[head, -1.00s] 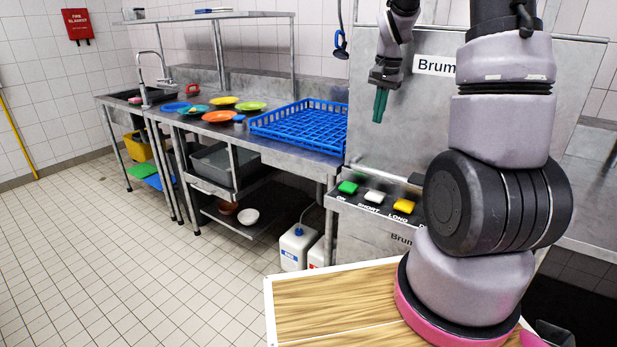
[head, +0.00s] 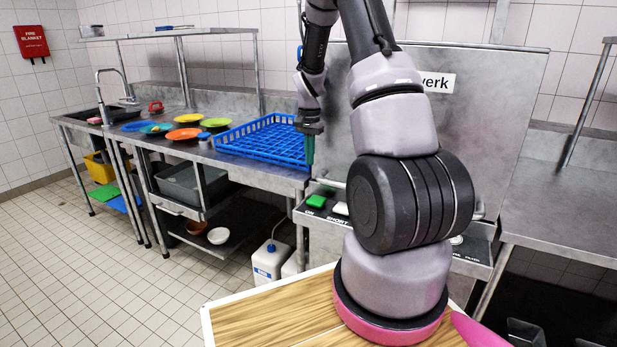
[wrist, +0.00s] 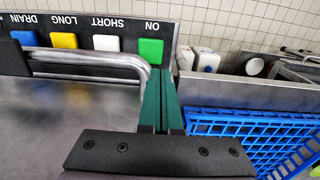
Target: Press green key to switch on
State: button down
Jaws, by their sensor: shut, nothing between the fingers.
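The green key (head: 316,201) sits at the left end of the machine's front key panel, above the label ON. It also shows in the wrist view (wrist: 150,52), beyond my fingertips and slightly to their left. My gripper (head: 309,165) is shut and empty, with its green fingers pointing down above the panel. In the wrist view the closed green fingers (wrist: 161,75) appear just short of the green key. I cannot tell from these frames whether they touch it.
A metal bar handle (wrist: 90,55) runs along the machine close to my fingers. A blue rack (head: 262,142) lies on the steel counter left of the machine. Yellow LONG (wrist: 63,41) and blue DRAIN (wrist: 24,38) keys share the panel. Colored plates (head: 184,134) lie further left.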

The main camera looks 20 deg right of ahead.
aim_at(310, 200)
notch_tip(310, 200, down, 13)
jog(key=shift+f, duration=0.15)
dwell(0.4)
jog(key=shift+s+f, duration=0.1)
jog(key=shift+f, duration=0.65)
jog(key=shift+s+f, duration=0.2)
jog(key=shift+f, duration=0.05)
jog(key=shift+w+r, duration=0.1)
jog(key=shift+r, duration=0.2)
notch_tip(310, 200, up, 14)
jog(key=shift+w+r, duration=0.25)
